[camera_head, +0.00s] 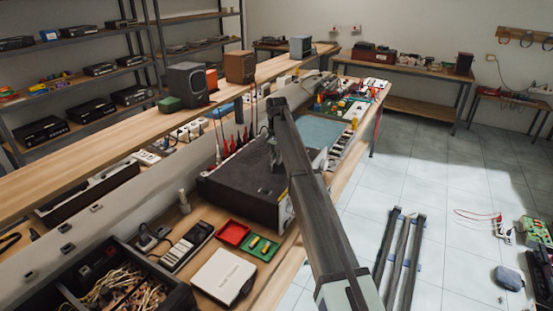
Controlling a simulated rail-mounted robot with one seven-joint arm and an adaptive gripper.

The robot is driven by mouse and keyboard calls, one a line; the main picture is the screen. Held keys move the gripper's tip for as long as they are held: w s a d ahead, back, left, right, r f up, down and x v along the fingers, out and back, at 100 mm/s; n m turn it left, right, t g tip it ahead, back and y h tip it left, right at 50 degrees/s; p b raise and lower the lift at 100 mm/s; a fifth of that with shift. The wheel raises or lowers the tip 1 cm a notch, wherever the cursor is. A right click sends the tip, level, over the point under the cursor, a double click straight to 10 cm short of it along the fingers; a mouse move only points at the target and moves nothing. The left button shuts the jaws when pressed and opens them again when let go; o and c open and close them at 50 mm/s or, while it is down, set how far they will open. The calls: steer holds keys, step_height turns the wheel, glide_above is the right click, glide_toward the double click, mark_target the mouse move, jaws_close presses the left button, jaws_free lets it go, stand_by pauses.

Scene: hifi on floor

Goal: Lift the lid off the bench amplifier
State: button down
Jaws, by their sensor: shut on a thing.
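The bench amplifier (287,214) is a wide dark box on the wooden workbench, in the middle of the view. Its lid (235,182) is the flat black top, which looks level. I cannot make out a clear gap between lid and body. My arm comes up from the lower right and bends down at its far end. My gripper (277,165) points down at the lid's top, near its far right part. It is shut on the lid. The fingertips are small and dark, and the arm hides part of the amplifier's right side.
Red and green trays (233,233), a white box (223,277) and an open bin of wires (120,290) lie in front of the amplifier. Red-handled tools (232,143) stand behind it. A blue mat (322,130) lies beyond. Dark rails (400,250) lie on the tiled floor at right.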

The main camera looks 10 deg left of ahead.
steer(key=shift+r, duration=0.3)
stand_by(0.4)
steer(key=shift+r+p, duration=1.85)
steer(key=shift+r, duration=1.75)
